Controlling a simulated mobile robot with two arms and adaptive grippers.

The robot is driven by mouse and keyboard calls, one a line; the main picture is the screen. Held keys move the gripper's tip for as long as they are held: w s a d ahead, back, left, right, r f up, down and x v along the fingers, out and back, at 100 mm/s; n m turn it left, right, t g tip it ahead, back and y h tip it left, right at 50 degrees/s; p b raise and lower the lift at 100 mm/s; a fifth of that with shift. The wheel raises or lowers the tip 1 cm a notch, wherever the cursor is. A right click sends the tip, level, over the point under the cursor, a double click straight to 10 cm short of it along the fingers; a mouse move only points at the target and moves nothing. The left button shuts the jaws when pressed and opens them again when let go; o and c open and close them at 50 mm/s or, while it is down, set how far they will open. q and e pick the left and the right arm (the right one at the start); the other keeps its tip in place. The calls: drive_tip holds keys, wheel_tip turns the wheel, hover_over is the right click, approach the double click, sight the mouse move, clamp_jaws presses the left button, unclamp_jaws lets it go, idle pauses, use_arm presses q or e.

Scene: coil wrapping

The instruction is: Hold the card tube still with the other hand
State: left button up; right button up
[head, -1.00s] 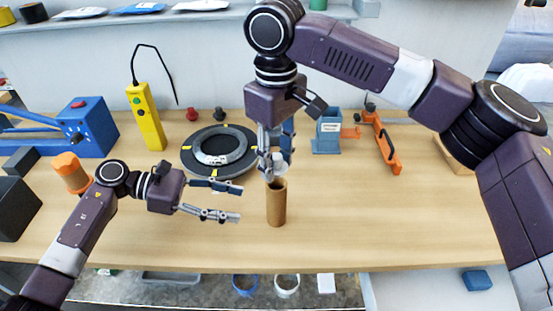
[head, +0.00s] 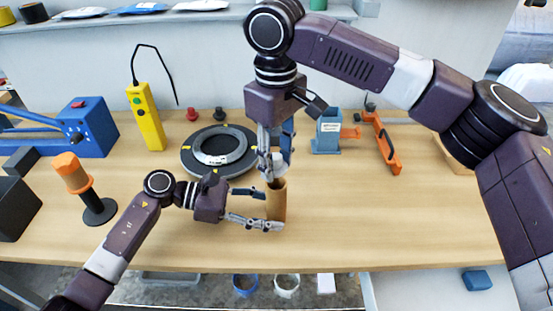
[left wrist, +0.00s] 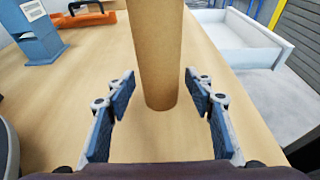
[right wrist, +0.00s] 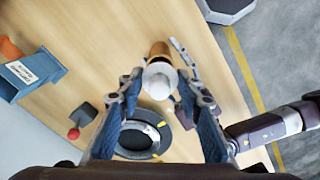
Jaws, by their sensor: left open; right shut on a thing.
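The brown card tube (head: 277,203) stands upright on the table near its front edge, and it also shows in the left wrist view (left wrist: 157,60). My left gripper (head: 268,208) is open, with its fingers pointing at the lower part of the tube. In the left wrist view the tube stands between and just beyond the open fingers (left wrist: 160,100). My right gripper (head: 272,165) points down over the tube's top, shut on a white round thing (right wrist: 160,80) at the tube's upper end. How far the white thing sits in the tube is hidden.
A dark ring-shaped turntable (head: 187,163) lies behind the left gripper. A yellow handheld device (head: 147,118), an orange-topped tool (head: 72,173) and a blue press (head: 90,127) stand at the left. A blue-grey holder (head: 327,136) and orange clamp (head: 383,145) are at the right. The front right table is clear.

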use_arm(q)
drive_tip(key=shift+d, duration=0.1)
drive_tip(key=shift+c, duration=0.6)
drive_tip(key=c, duration=0.8)
